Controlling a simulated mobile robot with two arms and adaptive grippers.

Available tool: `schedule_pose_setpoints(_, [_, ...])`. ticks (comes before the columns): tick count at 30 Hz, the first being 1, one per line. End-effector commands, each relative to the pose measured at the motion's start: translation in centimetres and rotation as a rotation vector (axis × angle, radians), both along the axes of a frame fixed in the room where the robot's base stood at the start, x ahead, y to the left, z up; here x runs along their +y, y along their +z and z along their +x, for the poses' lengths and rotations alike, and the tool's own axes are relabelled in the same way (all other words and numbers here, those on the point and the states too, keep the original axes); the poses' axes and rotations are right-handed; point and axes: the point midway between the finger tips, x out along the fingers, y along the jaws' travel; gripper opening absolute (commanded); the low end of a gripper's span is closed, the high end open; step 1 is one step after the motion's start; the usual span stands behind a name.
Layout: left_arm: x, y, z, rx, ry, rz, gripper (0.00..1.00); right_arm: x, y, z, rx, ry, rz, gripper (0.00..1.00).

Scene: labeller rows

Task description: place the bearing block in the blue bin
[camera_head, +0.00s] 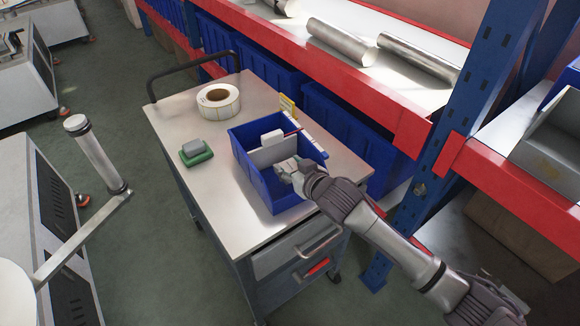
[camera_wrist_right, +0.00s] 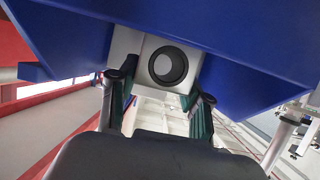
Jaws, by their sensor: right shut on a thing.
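The blue bin (camera_head: 262,180) stands on the cart's top, open side up. My right gripper (camera_head: 288,168) reaches in from the right, with its fingers at the bin's opening. In the right wrist view the gripper (camera_wrist_right: 160,95) is shut on the bearing block (camera_wrist_right: 140,50), a pale grey block with a round dark bore, one finger on each side. The blue bin's walls (camera_wrist_right: 245,55) show around and behind the block there. In the head view the fingers mostly hide the held block. My left gripper is out of view.
The cart (camera_head: 165,118) also carries a label roll (camera_head: 218,99) and a green item with a grey top (camera_head: 196,152). A small white piece (camera_head: 272,138) shows inside the bin. A blue rack post (camera_head: 470,90) and red-edged shelf (camera_head: 300,60) stand close to the right.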

Motion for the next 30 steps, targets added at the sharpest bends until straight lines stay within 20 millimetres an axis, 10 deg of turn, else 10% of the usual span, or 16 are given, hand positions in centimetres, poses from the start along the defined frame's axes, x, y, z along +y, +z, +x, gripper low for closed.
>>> schedule_pose_setpoints(25, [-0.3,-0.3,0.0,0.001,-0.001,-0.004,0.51,0.0,-1.9,0.0,-0.003,0.001,0.002,0.08])
schedule_pose_setpoints(26, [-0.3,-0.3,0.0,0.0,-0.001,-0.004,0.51,0.0,-2.0,0.0,-0.002,0.001,0.001,0.5])
schedule_pose_setpoints(30, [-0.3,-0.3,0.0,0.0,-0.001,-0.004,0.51,0.0,-2.0,0.0,-0.002,0.001,0.001,0.73])
